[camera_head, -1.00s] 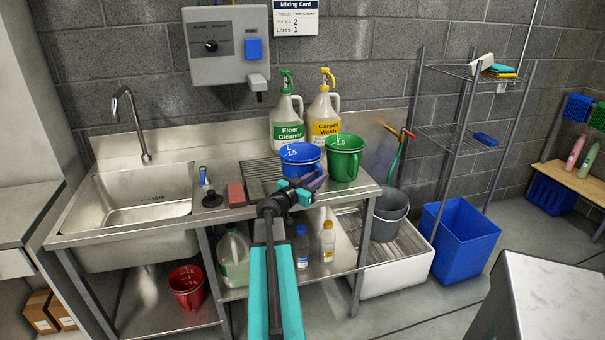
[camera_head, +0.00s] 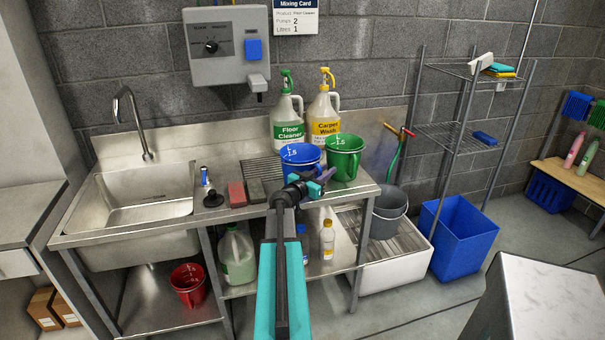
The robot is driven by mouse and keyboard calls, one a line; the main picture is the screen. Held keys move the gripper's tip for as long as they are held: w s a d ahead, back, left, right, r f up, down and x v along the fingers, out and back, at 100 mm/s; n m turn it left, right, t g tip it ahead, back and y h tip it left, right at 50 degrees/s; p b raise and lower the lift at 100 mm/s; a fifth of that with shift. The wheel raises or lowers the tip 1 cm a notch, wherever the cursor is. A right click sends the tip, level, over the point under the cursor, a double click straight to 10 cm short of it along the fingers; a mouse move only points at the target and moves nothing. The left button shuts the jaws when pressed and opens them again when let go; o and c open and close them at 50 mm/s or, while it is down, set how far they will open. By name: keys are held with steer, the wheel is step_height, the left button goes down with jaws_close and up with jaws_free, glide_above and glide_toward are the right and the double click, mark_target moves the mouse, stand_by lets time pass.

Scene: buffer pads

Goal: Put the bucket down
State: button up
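A blue bucket (camera_head: 297,161) stands upright on the steel counter at the right of the sink, with white markings on its side. A green bucket (camera_head: 343,158) stands close at its right. My gripper (camera_head: 324,178) is at the front of the blue bucket, left of and below the green one's front. Its fingers are small and partly blend with the bucket sides, so I cannot tell whether they touch or grip anything. A grey bucket (camera_head: 389,213) with a wire handle is over the low white basin. A red bucket (camera_head: 187,285) sits on the lower shelf.
Floor Cleaner (camera_head: 287,124) and Carpet Wash (camera_head: 325,118) bottles stand behind the buckets. A red block (camera_head: 237,194) and a grey block (camera_head: 256,190) lie on the counter left of my arm. A blue bin (camera_head: 460,240) stands at the right.

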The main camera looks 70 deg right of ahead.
jaws_close()
steer(key=shift+r, duration=0.15)
steer(key=s+a+r+b, duration=0.1)
steer(key=a+r, duration=0.1)
steer(key=a, duration=0.3)
steer(key=s+a+r+b, duration=0.1)
steer(key=s+a+r, duration=0.1)
steer(key=a, duration=0.3)
steer(key=shift+s+a+r+b, duration=0.15)
steer(key=shift+s+r+b, duration=0.15)
stand_by(0.7)
steer(key=shift+a+r+p, duration=0.1)
steer(key=shift+a+p, duration=0.05)
steer(key=shift+p, duration=1.1)
